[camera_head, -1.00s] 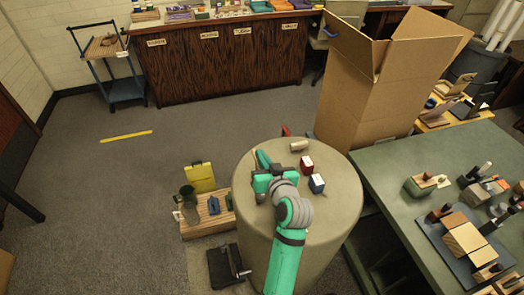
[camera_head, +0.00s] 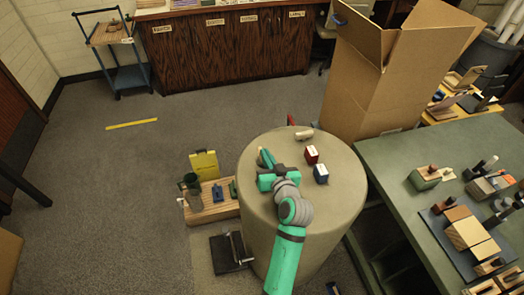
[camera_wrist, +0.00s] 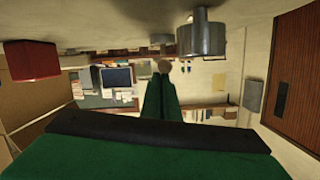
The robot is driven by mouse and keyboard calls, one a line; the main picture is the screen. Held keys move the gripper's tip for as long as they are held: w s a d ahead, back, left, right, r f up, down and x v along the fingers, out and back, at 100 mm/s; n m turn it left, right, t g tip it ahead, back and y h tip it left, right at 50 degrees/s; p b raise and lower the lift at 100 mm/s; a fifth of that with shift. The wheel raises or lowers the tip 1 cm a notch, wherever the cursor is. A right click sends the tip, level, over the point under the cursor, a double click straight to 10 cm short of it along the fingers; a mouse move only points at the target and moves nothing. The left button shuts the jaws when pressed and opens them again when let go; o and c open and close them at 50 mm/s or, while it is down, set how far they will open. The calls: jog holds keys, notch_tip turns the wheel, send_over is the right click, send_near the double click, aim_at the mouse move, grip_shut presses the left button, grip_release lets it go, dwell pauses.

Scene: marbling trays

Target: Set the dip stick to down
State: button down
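My gripper (camera_head: 264,158) is low over the left part of the round table (camera_head: 330,205). In the wrist view its dark green fingers (camera_wrist: 160,88) lie close together and look shut. No thing is clearly recognisable as the dip stick. A black plate with an upright handle (camera_head: 230,252) stands on the floor left of the table.
A grey cylinder (camera_wrist: 201,38) shows in the wrist view. A big cardboard box (camera_head: 375,95) and a green workbench (camera_head: 400,165) stand to the right. The floor at the left is open.

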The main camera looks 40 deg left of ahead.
jog(key=shift+s+f, duration=0.1)
jog(key=shift+f, duration=0.3)
jog(key=shift+r, duration=0.5)
jog(key=s+d+r, duration=0.5)
jog(key=d+r, duration=0.1)
jog(key=d, duration=0.2)
jog(key=shift+s, duration=0.15)
jog(key=shift+d, duration=0.1)
